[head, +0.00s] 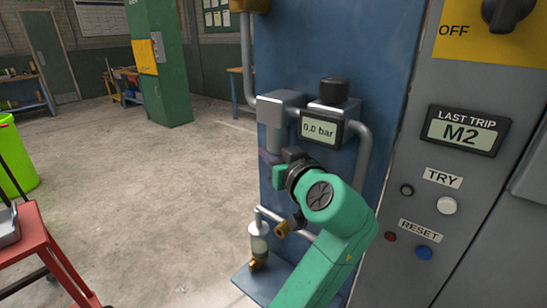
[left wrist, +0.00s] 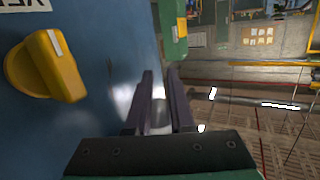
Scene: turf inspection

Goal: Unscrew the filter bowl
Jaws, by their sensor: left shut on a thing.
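The filter bowl (head: 270,138) is a grey cylinder hanging upright under a grey block (head: 281,104) on the blue panel. My left gripper (head: 270,157) is at its lower part, with its dark fingers shut on it. My green wrist hides part of the area below and to the right. In the left wrist view, the two dark fingers (left wrist: 160,105) stand close together with a pale grey rounded piece of the bowl (left wrist: 160,117) between them. I cannot tell whether the bowl has turned. My right gripper is not in view.
A gauge (head: 321,129) reading 0,0 bar and a black knob (head: 334,91) sit right of the block. A small clear vessel (head: 258,240) stands low over a blue shelf (head: 248,282). A yellow knob (left wrist: 45,65) shows in the wrist view.

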